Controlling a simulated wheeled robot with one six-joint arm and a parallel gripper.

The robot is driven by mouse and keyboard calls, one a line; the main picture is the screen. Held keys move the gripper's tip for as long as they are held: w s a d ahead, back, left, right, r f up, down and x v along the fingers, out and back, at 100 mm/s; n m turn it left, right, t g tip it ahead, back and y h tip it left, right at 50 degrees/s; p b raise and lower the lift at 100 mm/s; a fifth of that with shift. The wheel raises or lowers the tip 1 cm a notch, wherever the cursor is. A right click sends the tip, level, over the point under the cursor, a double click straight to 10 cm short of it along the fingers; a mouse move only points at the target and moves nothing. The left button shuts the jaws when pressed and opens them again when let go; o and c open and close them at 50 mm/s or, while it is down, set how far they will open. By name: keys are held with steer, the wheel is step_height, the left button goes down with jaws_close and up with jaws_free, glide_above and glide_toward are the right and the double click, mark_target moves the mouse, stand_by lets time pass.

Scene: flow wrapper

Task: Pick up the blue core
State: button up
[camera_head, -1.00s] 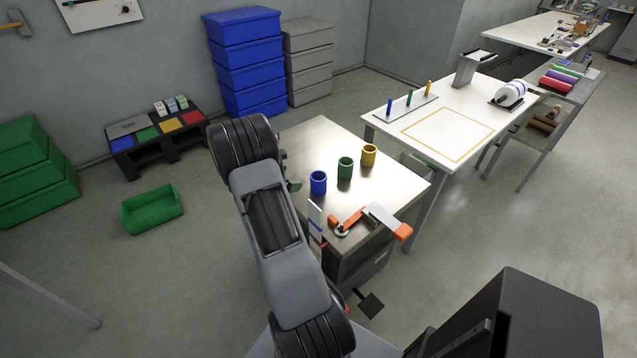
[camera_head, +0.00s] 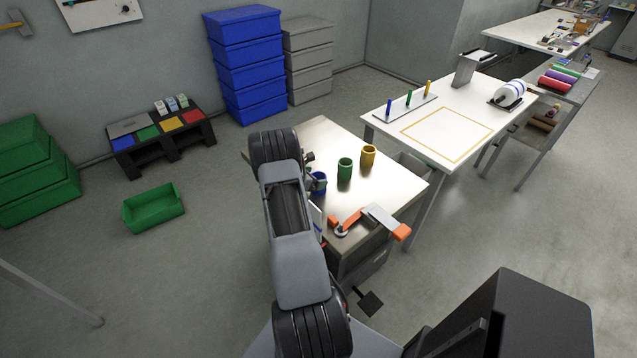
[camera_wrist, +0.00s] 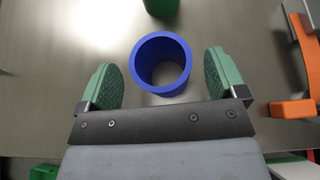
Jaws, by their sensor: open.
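The blue core (camera_head: 320,183) stands upright on the metal-topped table (camera_head: 395,195), partly hidden behind my arm in the head view. In the wrist view, the blue core (camera_wrist: 161,64) appears as a hollow ring seen from above, its far part beyond my fingertips. My gripper (camera_wrist: 162,78) is open, with one green finger pad on each side of the core. A gap shows between the core and each pad, and nothing is held. In the head view my gripper is mostly hidden by my arm.
A green core (camera_head: 345,170) and a yellow core (camera_head: 368,156) stand beyond the blue one. The green core (camera_wrist: 162,6) also shows at the wrist view's top edge. An orange-and-grey tool (camera_head: 375,221) lies at the table's front right. A white table (camera_head: 450,100) adjoins.

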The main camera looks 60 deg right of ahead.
steer(key=shift+x, duration=1.3)
steer(key=c, duration=1)
steer(key=shift+r, duration=0.1)
